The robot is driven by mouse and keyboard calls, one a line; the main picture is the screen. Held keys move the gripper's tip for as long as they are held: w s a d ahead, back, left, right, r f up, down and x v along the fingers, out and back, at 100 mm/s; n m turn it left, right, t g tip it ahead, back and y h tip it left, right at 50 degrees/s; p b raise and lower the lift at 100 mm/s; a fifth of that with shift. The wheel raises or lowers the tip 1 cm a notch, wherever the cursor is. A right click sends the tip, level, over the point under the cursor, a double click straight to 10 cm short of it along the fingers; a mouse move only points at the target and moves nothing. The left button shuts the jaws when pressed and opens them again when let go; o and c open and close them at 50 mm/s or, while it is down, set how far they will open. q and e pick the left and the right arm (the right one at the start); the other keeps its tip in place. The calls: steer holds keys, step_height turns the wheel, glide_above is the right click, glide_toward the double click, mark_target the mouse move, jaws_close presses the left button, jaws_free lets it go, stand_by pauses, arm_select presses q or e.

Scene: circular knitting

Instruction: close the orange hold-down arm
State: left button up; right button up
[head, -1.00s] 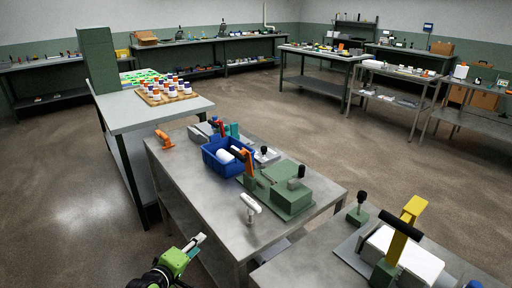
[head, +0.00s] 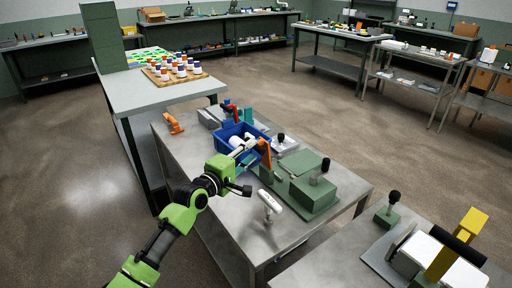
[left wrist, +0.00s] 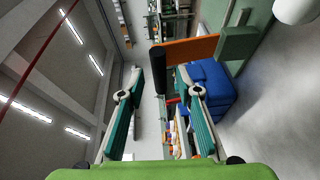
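The orange hold-down arm (head: 264,153) stands raised on the green fixture (head: 302,180) on the middle bench. In the left wrist view it is an orange bar (left wrist: 188,50) with a black cylindrical grip (left wrist: 158,82) at its end. My left gripper (head: 246,168) is open, just left of the raised arm. In the left wrist view its two fingers (left wrist: 160,88) are spread, and the black grip appears between them, nearer the right finger. Whether a finger touches the grip cannot be told. My right gripper is not in view.
A blue bin (head: 232,138) sits close behind my left gripper, also seen in the left wrist view (left wrist: 212,88). A white-handled tool (head: 270,202) stands in front of the fixture. Another fixture with a yellow arm (head: 455,243) is on the right bench.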

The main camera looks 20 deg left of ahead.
mark_target(254, 148)
arm_select(q)
steer(key=shift+x, duration=1.25)
steer(key=shift+w+d, duration=0.2)
steer(key=shift+w, duration=0.55)
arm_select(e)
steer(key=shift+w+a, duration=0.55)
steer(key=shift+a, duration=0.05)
